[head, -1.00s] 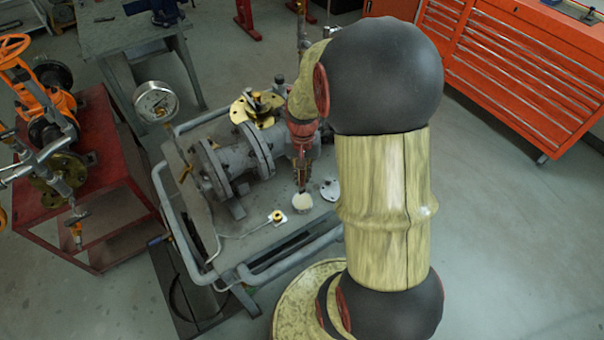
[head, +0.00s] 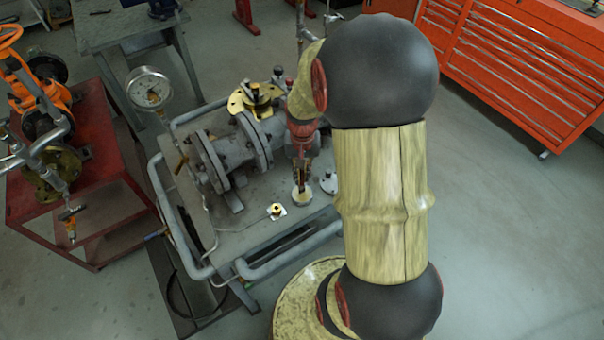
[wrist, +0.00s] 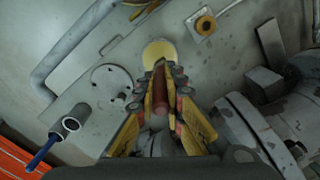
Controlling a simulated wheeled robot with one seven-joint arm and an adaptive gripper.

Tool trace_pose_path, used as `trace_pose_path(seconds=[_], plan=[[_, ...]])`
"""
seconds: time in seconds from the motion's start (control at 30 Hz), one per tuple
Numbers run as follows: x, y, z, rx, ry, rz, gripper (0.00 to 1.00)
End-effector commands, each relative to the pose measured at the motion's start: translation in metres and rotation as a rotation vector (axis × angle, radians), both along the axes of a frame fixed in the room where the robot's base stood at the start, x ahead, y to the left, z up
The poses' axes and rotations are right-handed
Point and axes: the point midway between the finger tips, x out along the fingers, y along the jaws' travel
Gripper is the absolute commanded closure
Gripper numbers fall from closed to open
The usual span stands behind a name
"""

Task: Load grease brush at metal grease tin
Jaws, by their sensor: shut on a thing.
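The metal grease tin (head: 301,199) stands on the grey bench top, small and round with a pale inside. It also shows in the wrist view (wrist: 160,50) as a round tin with yellow grease. My gripper (head: 301,178) points down right over the tin. In the wrist view my gripper (wrist: 161,75) is shut on a reddish-brown handle (wrist: 160,108), the grease brush, between its yellow fingers. The brush tip is hidden behind the fingertips at the tin's near edge. I cannot tell whether it touches the grease.
A grey flanged valve body (head: 233,150) lies close behind and left of my gripper. A brass fitting on a white plate (head: 277,211) sits left of the tin. A round grey disc (wrist: 112,80) lies near the tin. A pipe rail (head: 290,251) edges the bench.

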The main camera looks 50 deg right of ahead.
Motion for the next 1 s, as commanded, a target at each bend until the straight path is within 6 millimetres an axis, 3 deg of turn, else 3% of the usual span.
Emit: trace_pose_path(seconds=[1.0], plan=[[0.0, 0.0001, -0.0086, 0.0, 0.0, 0.0, 1.0]])
